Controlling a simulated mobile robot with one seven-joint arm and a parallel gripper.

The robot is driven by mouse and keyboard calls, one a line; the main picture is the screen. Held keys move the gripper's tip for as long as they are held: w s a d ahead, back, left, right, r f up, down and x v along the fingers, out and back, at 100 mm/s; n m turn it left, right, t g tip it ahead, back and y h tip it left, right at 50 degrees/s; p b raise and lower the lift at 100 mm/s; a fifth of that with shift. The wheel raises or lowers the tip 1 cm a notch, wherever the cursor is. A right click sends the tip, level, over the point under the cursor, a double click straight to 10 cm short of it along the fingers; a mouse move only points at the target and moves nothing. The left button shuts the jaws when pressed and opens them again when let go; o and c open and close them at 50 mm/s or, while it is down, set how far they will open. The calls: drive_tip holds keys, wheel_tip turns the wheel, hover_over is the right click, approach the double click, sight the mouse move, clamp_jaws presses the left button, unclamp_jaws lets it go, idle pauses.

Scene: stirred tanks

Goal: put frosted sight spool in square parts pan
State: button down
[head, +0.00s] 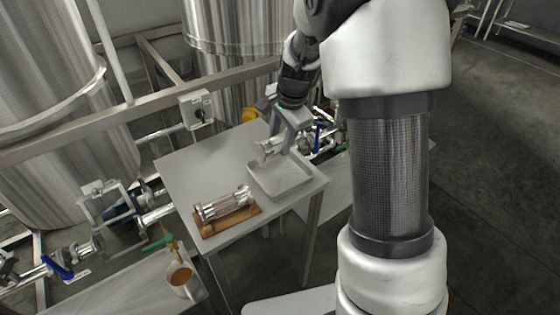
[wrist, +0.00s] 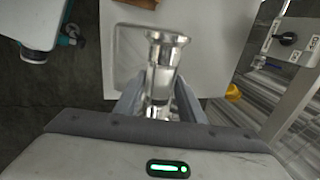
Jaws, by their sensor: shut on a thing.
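My gripper (head: 283,143) is shut on a sight spool (head: 267,149), a short tube with metal flanged ends. In the wrist view the spool (wrist: 163,62) sticks out from between the fingers (wrist: 157,100), its middle pale grey; I cannot tell surely that it is frosted. The square parts pan (head: 283,192), shallow and light grey, lies on the table's right part, just below and in front of the gripper. The held spool appears above the pan's far left side, apart from its floor. The pan (wrist: 122,70) shows behind the spool in the wrist view.
A second spool (head: 224,204) with a clear-looking tube lies on a wooden cradle (head: 232,222) at the front of the grey table (head: 185,172). The table's left part is bare. Pipes, valves and a switch box (head: 197,109) lie behind.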

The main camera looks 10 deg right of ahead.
wheel_tip(320, 180, down, 7)
drive_tip(key=shift+f+b, duration=0.2)
drive_tip(key=shift+b, duration=0.25)
drive_tip(key=shift+f+b, duration=0.4)
drive_tip(key=shift+f, duration=0.1)
drive_tip(key=shift+f, duration=0.1)
drive_tip(key=c, duration=1.2)
unclamp_jaws()
drive_tip(key=shift+o, duration=0.2)
